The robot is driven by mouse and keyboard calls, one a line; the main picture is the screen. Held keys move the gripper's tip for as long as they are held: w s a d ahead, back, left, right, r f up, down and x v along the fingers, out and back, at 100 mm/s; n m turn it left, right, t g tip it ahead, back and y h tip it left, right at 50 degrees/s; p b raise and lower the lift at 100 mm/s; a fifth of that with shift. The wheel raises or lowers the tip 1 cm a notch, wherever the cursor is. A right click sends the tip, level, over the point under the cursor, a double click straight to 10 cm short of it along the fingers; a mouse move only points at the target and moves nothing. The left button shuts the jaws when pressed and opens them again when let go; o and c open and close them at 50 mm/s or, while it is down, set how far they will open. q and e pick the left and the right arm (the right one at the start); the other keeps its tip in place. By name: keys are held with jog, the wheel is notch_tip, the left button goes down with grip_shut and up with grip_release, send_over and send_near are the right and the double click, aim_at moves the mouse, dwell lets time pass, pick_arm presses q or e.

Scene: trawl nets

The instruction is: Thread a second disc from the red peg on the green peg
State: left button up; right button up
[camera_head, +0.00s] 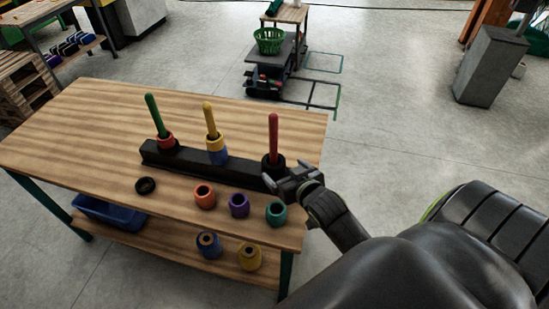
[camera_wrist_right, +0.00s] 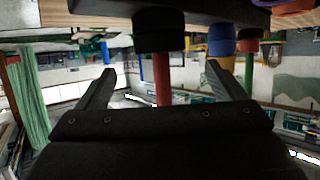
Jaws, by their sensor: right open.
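The red peg (camera_head: 273,135) stands at the right end of a black bar (camera_head: 226,166), with a black disc (camera_head: 274,161) around its base. My right gripper (camera_head: 288,177) is open and empty beside the foot of the red peg, partly covering the bar's end. In the wrist view, which is upside down, the black disc (camera_wrist_right: 159,30) and red peg (camera_wrist_right: 162,80) appear between the open fingers (camera_wrist_right: 160,75). Whether the fingers reach around them cannot be told. My left gripper is out of view.
The yellow peg (camera_head: 209,117) in the middle carries a yellow disc above a blue one (camera_head: 217,156). In front of the bar lie a black ring (camera_head: 146,185) and orange (camera_head: 204,204), purple (camera_head: 238,212) and teal (camera_head: 276,219) pieces. The table's (camera_head: 60,140) left side is clear.

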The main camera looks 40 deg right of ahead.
aim_at(276, 119)
jog(key=x, duration=0.8)
jog(key=shift+w+f+p, duration=0.1)
jog(key=shift+p, duration=0.2)
jog(key=c, duration=1.1)
notch_tip(276, 119, up, 14)
jog(key=p, duration=1.4)
jog(key=shift+r+p, duration=0.75)
jog(key=shift+r, duration=3.05)
